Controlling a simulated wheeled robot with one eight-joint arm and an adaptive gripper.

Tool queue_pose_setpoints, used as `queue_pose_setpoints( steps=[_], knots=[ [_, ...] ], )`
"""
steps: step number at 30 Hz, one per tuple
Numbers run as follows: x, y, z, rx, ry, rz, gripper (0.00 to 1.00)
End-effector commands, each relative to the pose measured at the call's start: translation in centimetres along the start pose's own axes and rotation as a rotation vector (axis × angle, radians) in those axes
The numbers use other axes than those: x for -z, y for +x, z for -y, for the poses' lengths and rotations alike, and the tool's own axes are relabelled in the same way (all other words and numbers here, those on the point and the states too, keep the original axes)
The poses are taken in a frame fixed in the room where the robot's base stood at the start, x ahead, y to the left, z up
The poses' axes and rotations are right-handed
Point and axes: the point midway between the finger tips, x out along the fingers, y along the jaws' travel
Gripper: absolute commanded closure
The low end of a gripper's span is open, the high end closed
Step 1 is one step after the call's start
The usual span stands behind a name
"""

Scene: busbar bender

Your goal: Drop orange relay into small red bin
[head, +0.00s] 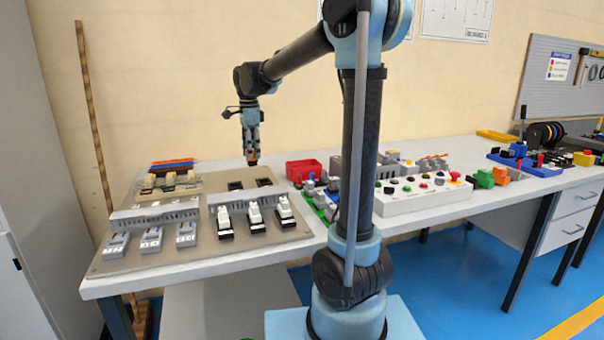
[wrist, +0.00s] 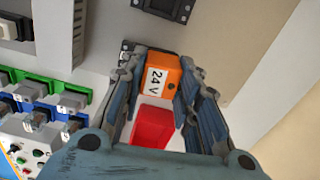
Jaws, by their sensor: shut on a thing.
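The orange relay (wrist: 158,82), marked 24 V, is between the fingers of my gripper (wrist: 160,90) in the wrist view. My gripper is shut on it. In the head view my gripper (head: 253,160) points down above the back of the grey panel, to the left of the small red bin (head: 303,170). The relay is small and hard to make out in the head view.
Black sockets (head: 265,182) sit on the grey panel (head: 235,244) under my gripper. Several white-and-black devices (head: 255,214) stand in front. Green and blue rails with parts (head: 322,203) stand in front of the bin. A white button box (head: 422,194) is further right.

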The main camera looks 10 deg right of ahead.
Motion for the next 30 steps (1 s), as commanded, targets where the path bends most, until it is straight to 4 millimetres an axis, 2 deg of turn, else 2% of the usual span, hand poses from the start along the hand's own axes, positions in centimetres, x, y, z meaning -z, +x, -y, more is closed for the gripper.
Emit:
queue_pose_setpoints(
  steps=[9, 14, 21, 30],
  knots=[
    [0.5, 0.0, 0.1, 0.000, 0.006, 0.000, 0.99],
    [2.3, -0.1, 0.6, 0.000, 0.014, 0.000, 0.99],
    [8.4, -0.3, 1.8, 0.000, 0.040, 0.000, 0.99],
    [16.6, -0.5, 2.3, -0.001, 0.069, 0.000, 0.99]
  ],
)
